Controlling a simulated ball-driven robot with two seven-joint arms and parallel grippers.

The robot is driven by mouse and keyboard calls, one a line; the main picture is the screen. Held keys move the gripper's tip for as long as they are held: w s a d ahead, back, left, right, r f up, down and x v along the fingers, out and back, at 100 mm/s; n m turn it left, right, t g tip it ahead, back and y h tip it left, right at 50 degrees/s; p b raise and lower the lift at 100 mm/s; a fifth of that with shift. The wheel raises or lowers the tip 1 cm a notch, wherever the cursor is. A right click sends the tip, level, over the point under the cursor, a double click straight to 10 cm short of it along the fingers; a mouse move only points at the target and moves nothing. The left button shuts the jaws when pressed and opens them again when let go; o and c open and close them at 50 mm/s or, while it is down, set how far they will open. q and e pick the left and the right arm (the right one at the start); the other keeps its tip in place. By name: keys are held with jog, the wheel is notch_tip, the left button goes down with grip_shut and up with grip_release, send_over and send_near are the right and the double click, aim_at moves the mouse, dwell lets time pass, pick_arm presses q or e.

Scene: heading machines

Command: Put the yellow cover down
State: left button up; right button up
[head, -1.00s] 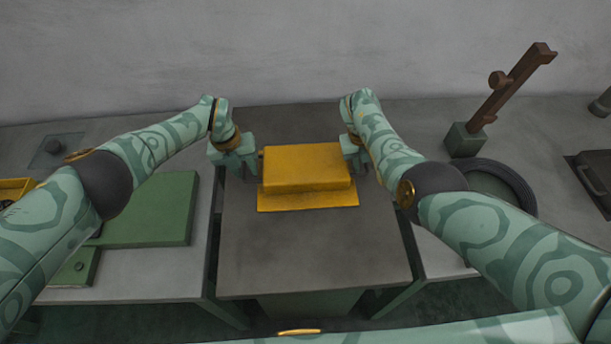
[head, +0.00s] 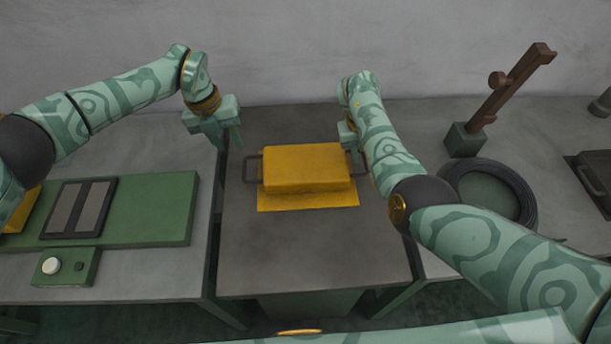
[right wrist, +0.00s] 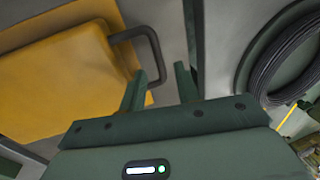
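The yellow cover (head: 305,167) is a box-like lid with a dark handle at each side. It sits level over a yellow base plate (head: 305,202) on the middle table. Its left handle (head: 250,172) is free. My left gripper (head: 220,138) is open and empty, above and left of that handle. My right gripper (head: 353,148) is at the cover's right side, partly hidden by my arm. In the right wrist view its fingers (right wrist: 160,88) are spread apart, with the right handle (right wrist: 152,52) reaching to the gap between them. The yellow cover also shows there (right wrist: 60,75).
The middle table (head: 310,255) is clear in front of the cover. On the left stand a green board with a dark two-panel plate (head: 78,208) and a button box (head: 65,267). On the right are a black cable coil (head: 525,200) and a brown lever (head: 510,90).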

jog(key=v, duration=0.7)
jog(key=shift+r, duration=0.3)
jog(key=shift+f, duration=0.1)
